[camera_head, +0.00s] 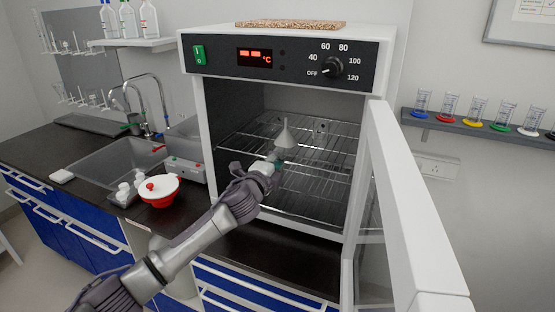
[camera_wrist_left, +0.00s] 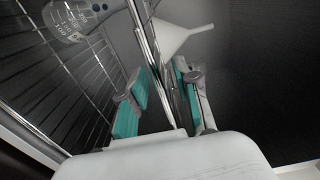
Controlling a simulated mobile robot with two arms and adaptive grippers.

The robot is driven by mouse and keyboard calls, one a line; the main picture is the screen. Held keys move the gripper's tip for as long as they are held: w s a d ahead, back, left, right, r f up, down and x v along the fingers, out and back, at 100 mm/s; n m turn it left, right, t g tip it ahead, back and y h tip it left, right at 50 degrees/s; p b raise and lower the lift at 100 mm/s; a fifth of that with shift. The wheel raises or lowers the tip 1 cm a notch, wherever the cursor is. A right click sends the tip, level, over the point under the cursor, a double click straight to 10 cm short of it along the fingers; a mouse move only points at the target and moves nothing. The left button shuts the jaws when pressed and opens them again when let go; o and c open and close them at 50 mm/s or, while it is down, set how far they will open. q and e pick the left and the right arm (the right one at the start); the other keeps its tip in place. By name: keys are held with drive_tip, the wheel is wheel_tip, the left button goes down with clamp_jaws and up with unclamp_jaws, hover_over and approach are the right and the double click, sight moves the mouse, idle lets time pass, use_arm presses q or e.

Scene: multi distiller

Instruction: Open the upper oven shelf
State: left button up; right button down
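The oven (camera_head: 280,60) stands on the dark counter with its white door (camera_head: 405,200) swung open to the right. Inside is the upper wire shelf (camera_head: 325,157), which carries a white funnel (camera_head: 285,138) and a glass vessel beside it. My left gripper (camera_head: 274,161) reaches in at the front edge of this shelf, near the funnel. In the left wrist view, the gripper's teal-padded fingers (camera_wrist_left: 158,96) are apart, with shelf rods (camera_wrist_left: 155,50) running between them. The funnel (camera_wrist_left: 183,38) and a graduated flask (camera_wrist_left: 78,15) show beyond. My right gripper is in no view.
A lower rack (camera_head: 305,198) lies below. The open door bounds the right side. A red and white bowl (camera_head: 159,190), small white bottles (camera_head: 124,193) and a sink (camera_head: 115,160) are on the left. Coloured-base cylinders (camera_head: 475,112) stand on a wall ledge at right.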

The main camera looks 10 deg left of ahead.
use_arm(q)
drive_tip(key=shift+c, duration=0.3)
clamp_jaws()
drive_tip(key=shift+f, duration=0.1)
